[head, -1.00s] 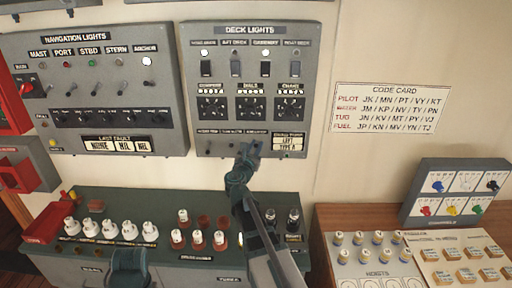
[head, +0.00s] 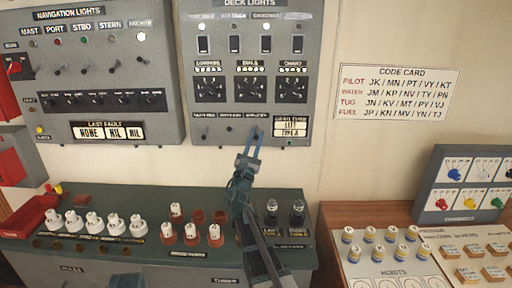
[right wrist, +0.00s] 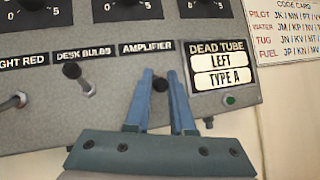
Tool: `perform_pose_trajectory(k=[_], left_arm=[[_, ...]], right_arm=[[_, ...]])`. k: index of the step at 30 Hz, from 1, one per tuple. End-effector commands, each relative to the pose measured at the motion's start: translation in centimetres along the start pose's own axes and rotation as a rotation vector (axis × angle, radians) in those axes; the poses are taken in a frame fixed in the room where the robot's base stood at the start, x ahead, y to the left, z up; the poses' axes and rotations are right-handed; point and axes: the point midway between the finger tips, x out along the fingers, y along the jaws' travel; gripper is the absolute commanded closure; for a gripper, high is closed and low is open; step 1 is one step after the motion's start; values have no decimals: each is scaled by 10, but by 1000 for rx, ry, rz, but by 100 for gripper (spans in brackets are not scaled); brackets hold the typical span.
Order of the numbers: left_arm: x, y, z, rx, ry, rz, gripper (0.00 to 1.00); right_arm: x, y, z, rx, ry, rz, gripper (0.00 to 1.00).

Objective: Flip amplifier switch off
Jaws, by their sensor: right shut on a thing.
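The amplifier switch (right wrist: 160,84) is a small dark knob below the AMPLIFIER label on the grey deck lights panel (head: 184,70). My right gripper (head: 255,133) reaches up to the panel's lower edge. In the right wrist view its two blue fingers (right wrist: 162,82) stand on either side of the knob, shut on it. The fingers partly hide the switch, and I cannot tell which way its lever points. A teal part of my left gripper (head: 126,281) shows at the bottom edge of the head view, mostly cut off.
The desk bulbs switch (right wrist: 72,71) is just left of the fingers. The dead tube plate (right wrist: 219,67) and a green lamp (right wrist: 230,100) are to the right. Below the panel, the green-topped cabinet (head: 300,258) carries white and red-based tubes (head: 92,222).

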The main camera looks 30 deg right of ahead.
Motion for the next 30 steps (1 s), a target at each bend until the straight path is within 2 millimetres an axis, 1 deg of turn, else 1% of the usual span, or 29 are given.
perform_pose_trajectory(k=[1, 6, 22, 23, 24, 27, 30], left_arm=[[9, 1, 0, 0, 0, 0, 50], [16, 2, -1, 0, 0, 0, 50], [18, 2, -1, 0, 0, 0, 50], [18, 2, -1, 0, 0, 0, 50], [18, 2, -1, 0, 0, 0, 50], [18, 2, -1, 0, 0, 0, 50], [18, 2, -1, 0, 0, 0, 50]], right_arm=[[-2, -2, -6, 6, -14, 1, 100], [-2, -2, -6, 17, -57, 5, 100], [-2, -1, -4, 22, -76, 8, 100], [-2, -1, -4, 21, -76, 8, 73], [-2, -1, -4, 21, -76, 8, 66], [-2, -1, -4, 21, -76, 8, 48], [-2, -1, -4, 21, -77, 8, 48]])
